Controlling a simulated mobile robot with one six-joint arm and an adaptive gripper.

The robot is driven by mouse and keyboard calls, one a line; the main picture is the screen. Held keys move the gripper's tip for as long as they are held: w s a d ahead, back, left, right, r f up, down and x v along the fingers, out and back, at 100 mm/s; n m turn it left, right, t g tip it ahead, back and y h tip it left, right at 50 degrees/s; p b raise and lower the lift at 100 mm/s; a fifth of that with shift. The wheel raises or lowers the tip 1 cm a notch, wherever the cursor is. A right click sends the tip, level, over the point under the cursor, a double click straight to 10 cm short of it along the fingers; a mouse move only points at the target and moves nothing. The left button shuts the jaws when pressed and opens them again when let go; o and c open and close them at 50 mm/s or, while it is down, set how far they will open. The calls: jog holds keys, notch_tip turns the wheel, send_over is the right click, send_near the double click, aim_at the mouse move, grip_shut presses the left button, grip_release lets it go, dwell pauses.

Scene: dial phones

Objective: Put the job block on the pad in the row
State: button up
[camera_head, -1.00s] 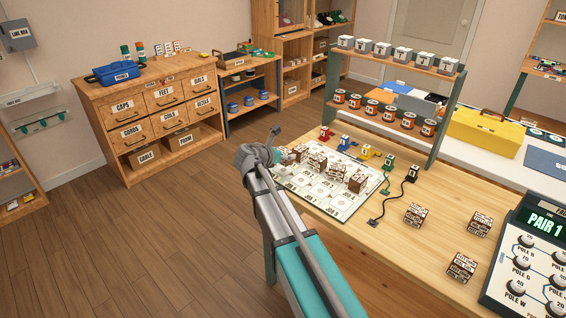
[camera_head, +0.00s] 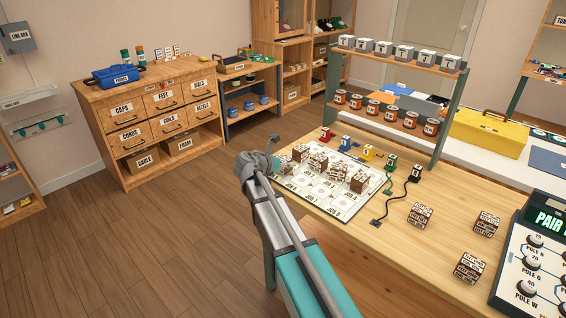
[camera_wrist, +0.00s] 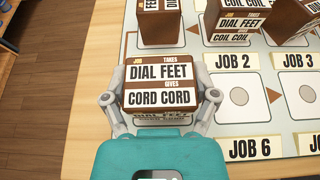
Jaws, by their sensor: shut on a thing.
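My gripper (camera_wrist: 160,98) is shut on a brown job block (camera_wrist: 162,85) with white labels reading DIAL FEET and CORD CORD. The fingers clasp its left and right sides. In the head view, my gripper (camera_head: 281,164) is at the left end of the mat, and the held block is hard to make out there.
Several job blocks stand along the mat's back, one just beyond the held block (camera_wrist: 160,25). Three loose blocks (camera_head: 419,215) lie on the bare table to the right, near a control panel (camera_head: 535,260). Coloured plugs (camera_head: 345,143) with cables stand behind the mat, below a shelf rack (camera_head: 400,55).

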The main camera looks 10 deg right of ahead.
jog(key=o, duration=1)
jog(key=shift+f, duration=0.1)
jog(key=shift+r, duration=0.25)
jog(key=shift+p+v, duration=2.45)
jog(key=shift+v, duration=3.5)
jog(key=shift+f, duration=0.1)
